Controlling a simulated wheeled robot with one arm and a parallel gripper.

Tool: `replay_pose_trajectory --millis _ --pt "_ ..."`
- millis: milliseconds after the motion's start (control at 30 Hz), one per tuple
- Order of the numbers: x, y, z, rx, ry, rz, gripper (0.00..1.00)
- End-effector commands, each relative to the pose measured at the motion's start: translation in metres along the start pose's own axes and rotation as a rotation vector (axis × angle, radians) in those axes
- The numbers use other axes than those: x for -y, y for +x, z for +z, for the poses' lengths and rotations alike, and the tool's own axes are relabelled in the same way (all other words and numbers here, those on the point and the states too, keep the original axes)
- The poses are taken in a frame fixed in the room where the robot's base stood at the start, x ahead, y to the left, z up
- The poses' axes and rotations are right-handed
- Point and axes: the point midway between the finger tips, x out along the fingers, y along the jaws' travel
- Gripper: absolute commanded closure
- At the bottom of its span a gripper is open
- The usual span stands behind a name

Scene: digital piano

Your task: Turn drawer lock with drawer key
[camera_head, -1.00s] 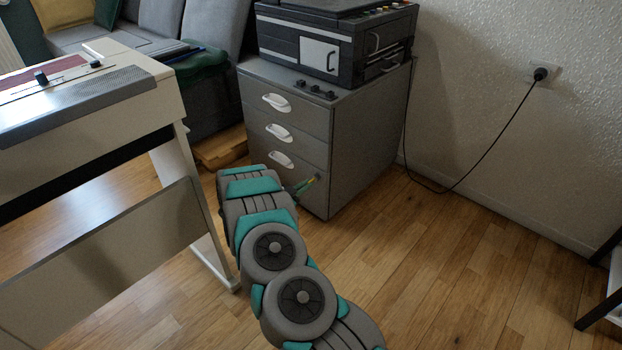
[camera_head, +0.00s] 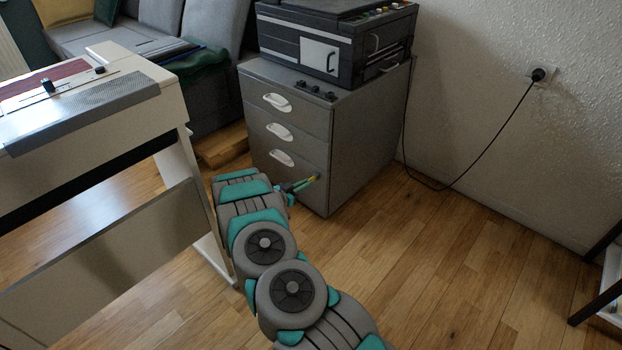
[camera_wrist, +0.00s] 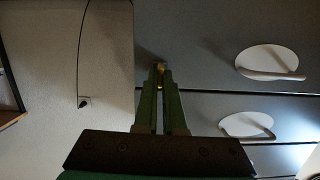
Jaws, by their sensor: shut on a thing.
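The grey drawer cabinet (camera_head: 290,150) stands against the wall with three drawers, each with a white handle. My gripper (camera_head: 309,182) reaches the right side of its bottom drawer front. In the wrist view my gripper (camera_wrist: 160,82) is shut on a small yellowish piece, the drawer key (camera_wrist: 160,72), between the fingertips. The key's tip meets or nearly meets the drawer front (camera_wrist: 205,65). The lock itself is hidden behind the fingertips and key. I cannot tell how far the key is in or how it is turned.
A black machine (camera_head: 335,45) and small dark knobs stand on the cabinet. The white digital piano (camera_head: 100,110) is close on the left of my arm. A black cable (camera_head: 490,145) hangs from the wall socket.

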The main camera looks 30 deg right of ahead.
Motion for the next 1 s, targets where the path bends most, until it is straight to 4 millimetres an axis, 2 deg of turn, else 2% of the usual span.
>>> replay_pose_trajectory --millis 100,333,367,633,1000 --pt "0.0001 0.0015 -0.0018 -0.002 -0.055 0.013 1.0" --pt "-0.0002 0.0017 -0.0012 -0.001 -0.066 0.015 1.0" --pt "-0.0002 0.0017 -0.0012 -0.001 -0.066 0.015 0.9" --pt "0.0002 0.0009 -0.0007 0.0 -0.066 0.014 0.59" --pt "0.0006 -0.0019 0.0 0.001 -0.065 0.013 0.58"
